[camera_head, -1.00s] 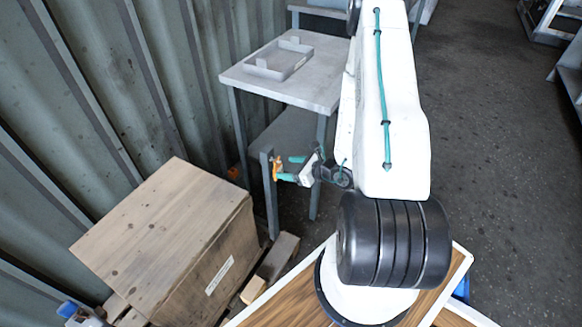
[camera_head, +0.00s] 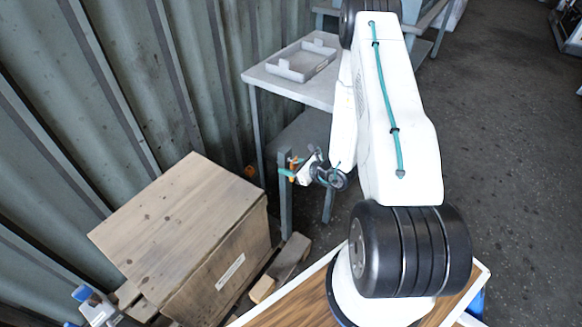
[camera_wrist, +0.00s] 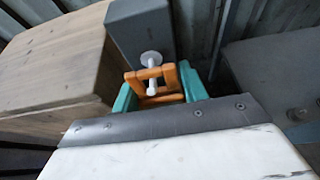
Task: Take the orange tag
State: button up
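The orange tag (camera_wrist: 134,84) is a small open frame around a white round-headed peg (camera_wrist: 151,59) on a grey post in the wrist view. In the head view the tag (camera_head: 293,161) is a small orange patch at the top of the grey post below the table. My gripper (camera_wrist: 162,92) has teal fingers on either side of the tag. I see no clear gap between fingers and tag, but cannot tell whether they grip it. In the head view my gripper (camera_head: 290,169) is at the post, small and partly covered by the wrist.
A wooden crate (camera_head: 180,225) stands left of the post, on a pallet. A grey table (camera_head: 325,90) with a grey tray (camera_head: 301,60) stands behind, with a lower shelf (camera_head: 305,135). A ribbed metal wall runs along the left. Dark floor lies open to the right.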

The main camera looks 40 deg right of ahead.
jog(key=shift+r, duration=0.2)
jog(key=shift+c, duration=0.5)
jog(key=shift+r, duration=0.4)
jog(key=s+d, duration=0.2)
jog(key=s, duration=0.3)
jog(key=shift+s, duration=0.35)
jog(key=s+d, duration=0.2)
jog(key=s, duration=0.5)
jog(key=shift+s+d, duration=0.25)
jog(key=shift+d, duration=0.1)
dwell(0.4)
